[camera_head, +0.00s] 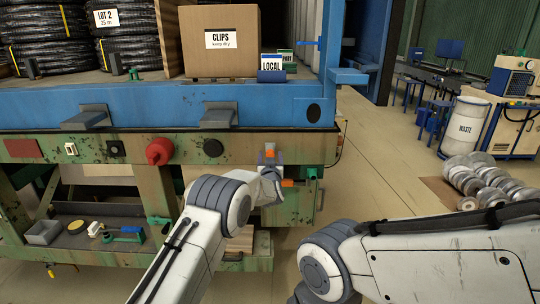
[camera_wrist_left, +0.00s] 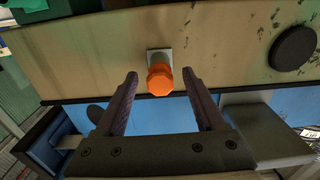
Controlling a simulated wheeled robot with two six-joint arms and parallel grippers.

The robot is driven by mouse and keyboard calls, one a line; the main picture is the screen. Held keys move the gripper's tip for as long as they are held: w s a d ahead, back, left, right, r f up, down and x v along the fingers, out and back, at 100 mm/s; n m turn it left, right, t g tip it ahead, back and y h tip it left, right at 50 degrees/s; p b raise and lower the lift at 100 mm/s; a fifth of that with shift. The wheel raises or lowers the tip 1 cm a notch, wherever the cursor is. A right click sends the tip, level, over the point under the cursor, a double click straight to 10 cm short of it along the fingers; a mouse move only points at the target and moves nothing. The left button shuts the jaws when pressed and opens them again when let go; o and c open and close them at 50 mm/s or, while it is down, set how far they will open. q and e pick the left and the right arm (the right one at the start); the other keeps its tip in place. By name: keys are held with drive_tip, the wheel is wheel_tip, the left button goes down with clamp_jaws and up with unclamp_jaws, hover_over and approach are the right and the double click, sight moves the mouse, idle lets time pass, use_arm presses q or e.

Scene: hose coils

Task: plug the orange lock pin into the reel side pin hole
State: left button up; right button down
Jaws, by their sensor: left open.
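The orange lock pin (camera_wrist_left: 160,80) shows as an orange faceted head at a grey plate (camera_wrist_left: 159,57) on the worn green beam. In the head view the orange pin (camera_head: 270,153) is small, just beyond my left gripper (camera_head: 271,165). In the left wrist view, my left gripper (camera_wrist_left: 160,74) is open, with one finger on each side of the orange head and visible gaps to both. The pin's shaft is hidden. I cannot identify the reel side pin hole. My right gripper is out of view; only its arm shows.
A black round knob (camera_head: 213,147) and a red one (camera_head: 159,151) stick out of the beam. Above is a blue frame (camera_head: 165,107) with grey brackets and a CLIPS box (camera_head: 222,40). Below left is a shelf with small parts.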

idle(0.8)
use_arm(q)
clamp_jaws()
